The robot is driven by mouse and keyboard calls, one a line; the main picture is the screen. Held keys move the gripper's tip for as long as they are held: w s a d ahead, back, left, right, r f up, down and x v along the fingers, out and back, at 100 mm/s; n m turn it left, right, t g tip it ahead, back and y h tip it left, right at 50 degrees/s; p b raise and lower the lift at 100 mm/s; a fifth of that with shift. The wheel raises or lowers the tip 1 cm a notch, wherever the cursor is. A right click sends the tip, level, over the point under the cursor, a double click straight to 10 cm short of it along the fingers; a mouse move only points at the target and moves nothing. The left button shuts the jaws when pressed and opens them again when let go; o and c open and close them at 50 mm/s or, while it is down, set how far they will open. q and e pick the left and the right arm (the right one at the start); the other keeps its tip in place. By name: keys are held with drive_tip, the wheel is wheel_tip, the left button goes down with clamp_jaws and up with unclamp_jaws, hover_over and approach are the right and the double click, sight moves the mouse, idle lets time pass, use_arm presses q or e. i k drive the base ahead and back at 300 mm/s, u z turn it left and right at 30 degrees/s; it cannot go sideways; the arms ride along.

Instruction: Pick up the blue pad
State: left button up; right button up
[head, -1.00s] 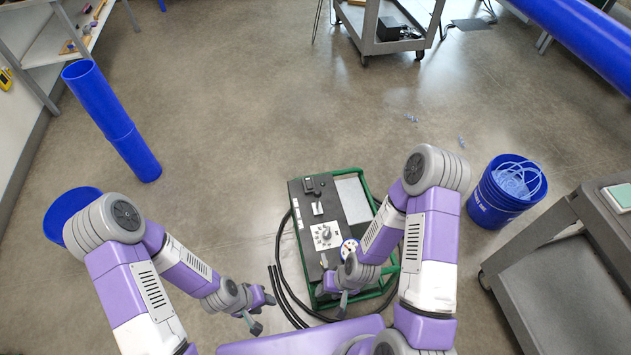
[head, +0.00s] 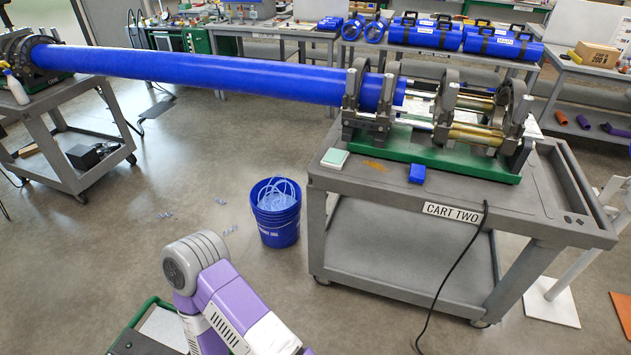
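The blue pad (head: 417,173) is a small blue block lying on the top of the grey cart marked CART TWO (head: 345,184), near its front edge. It sits just in front of the green base of the pipe clamp machine. Nothing touches it from above. In the head view my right arm shows at the bottom, left of the cart and well short of the pad, but its gripper is out of the frame. My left arm and gripper are not in view.
A pale green and white pad (head: 335,158) lies left on the cart top. A long blue pipe (head: 200,76) spans from the left cart into the clamps (head: 446,97). A blue bucket (head: 277,213) stands on the floor. A black cable hangs down the cart's front.

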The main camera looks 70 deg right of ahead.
sight(417, 175)
drive_tip(key=z, duration=3.1)
